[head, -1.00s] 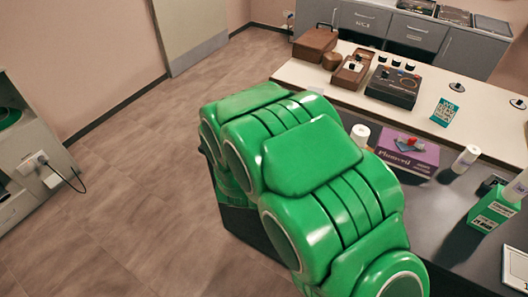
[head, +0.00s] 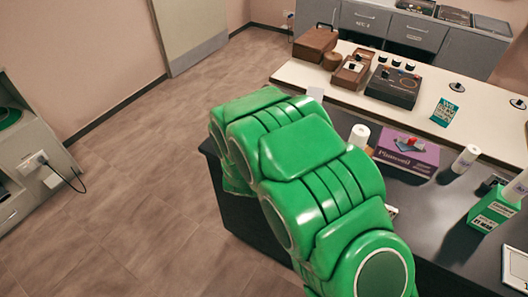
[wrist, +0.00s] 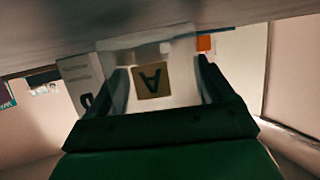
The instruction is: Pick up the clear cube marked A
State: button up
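The clear cube marked A (wrist: 152,80) shows in the wrist view, with its letter upside down on a tan label. It is close in front of my gripper (wrist: 163,78). The two dark fingers stand apart, one toward each side of the cube, and the left finger overlaps part of it. I cannot see whether the fingers touch it. In the head view my green arm hides the cube and my gripper.
A pale block with a dark letter (wrist: 82,85) stands left of the cube. An orange patch (wrist: 204,43) shows to its right. The dark table (head: 440,215) holds a purple box (head: 407,153), white bottles and a green carton (head: 490,208). A white counter (head: 330,85) stands behind.

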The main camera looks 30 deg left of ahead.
jog(key=c, duration=0.9)
jog(key=shift+r, duration=0.1)
